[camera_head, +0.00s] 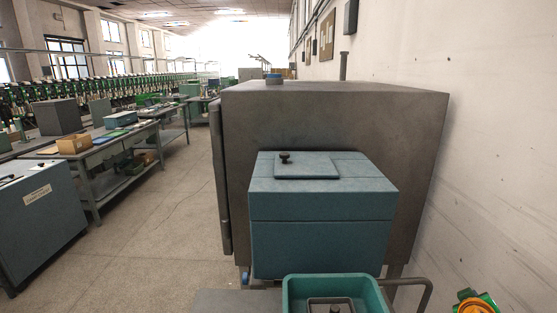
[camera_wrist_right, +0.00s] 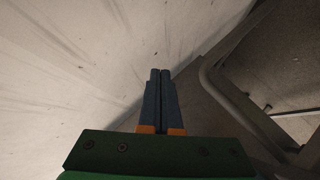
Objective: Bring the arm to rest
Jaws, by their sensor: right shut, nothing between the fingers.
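My right gripper (camera_wrist_right: 160,78) shows in the right wrist view with its two dark fingers side by side, shut and empty. The fingers point toward the pale wall and floor, to the left of a bent metal rail. In the head view only a green and orange part of my right arm (camera_head: 476,302) shows at the bottom right corner, beside the wall. The right fingertips are hidden in that view. My left gripper is in neither view.
A teal tray (camera_head: 292,296) sits at the bottom centre, with a tubular rail (camera_head: 428,290) on its right. Behind it stand a blue box (camera_head: 320,235) and a large grey cabinet (camera_head: 400,115). The white wall (camera_head: 500,150) is close on the right. Open floor (camera_head: 160,230) lies left.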

